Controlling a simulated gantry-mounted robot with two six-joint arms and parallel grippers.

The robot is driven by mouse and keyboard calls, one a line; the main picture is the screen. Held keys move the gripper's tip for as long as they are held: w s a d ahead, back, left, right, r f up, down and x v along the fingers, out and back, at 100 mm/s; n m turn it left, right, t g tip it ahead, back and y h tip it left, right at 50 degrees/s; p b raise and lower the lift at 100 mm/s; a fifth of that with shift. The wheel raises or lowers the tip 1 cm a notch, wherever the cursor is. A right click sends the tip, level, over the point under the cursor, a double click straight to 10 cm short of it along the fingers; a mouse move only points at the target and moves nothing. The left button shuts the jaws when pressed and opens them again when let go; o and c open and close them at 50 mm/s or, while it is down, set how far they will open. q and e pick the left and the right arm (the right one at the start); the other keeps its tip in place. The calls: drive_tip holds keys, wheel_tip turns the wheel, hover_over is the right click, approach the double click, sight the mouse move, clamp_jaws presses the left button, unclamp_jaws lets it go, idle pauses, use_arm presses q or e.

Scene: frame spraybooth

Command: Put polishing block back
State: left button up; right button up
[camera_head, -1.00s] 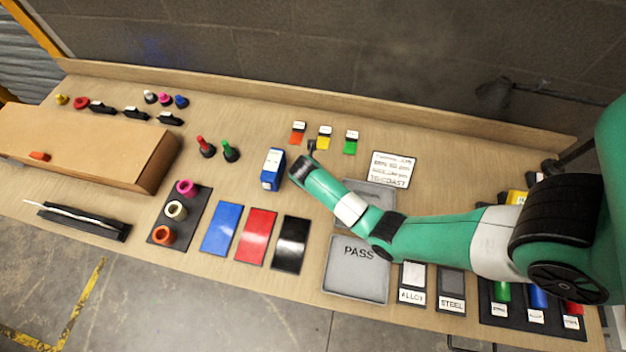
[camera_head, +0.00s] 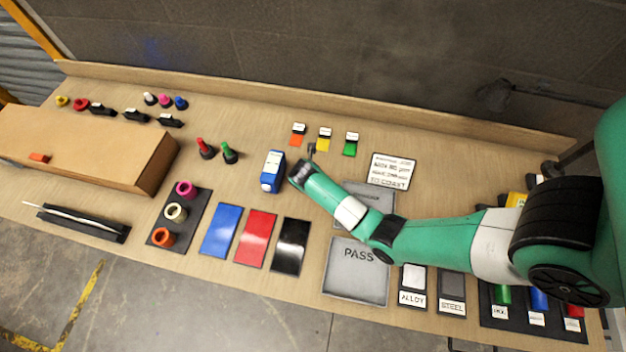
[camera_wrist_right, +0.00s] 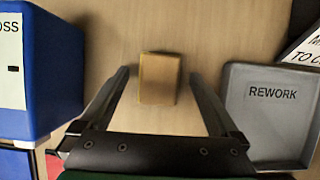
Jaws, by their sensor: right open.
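A small tan-brown block (camera_wrist_right: 158,90), which looks like the polishing block, rests on the wooden bench in the right wrist view. My right gripper (camera_wrist_right: 159,74) is open above the bench, with one finger to each side of the block and a visible gap on both sides. In the head view the wrist of my right arm is just right of the blue box (camera_head: 272,172), and it hides the block and the fingertips. My left gripper is not in view.
The blue box also stands close by on the left in the wrist view (camera_wrist_right: 38,75). A grey REWORK tray (camera_wrist_right: 268,125) is on the right. The PASS tray (camera_head: 356,280) and blue, red and black plates (camera_head: 290,246) lie along the front. Colored tags (camera_head: 324,140) are behind.

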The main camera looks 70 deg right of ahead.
drive_tip(key=p+v, duration=0.3)
drive_tip(key=v, duration=0.8)
drive_tip(key=shift+r, duration=0.25)
drive_tip(key=shift+a, duration=0.1)
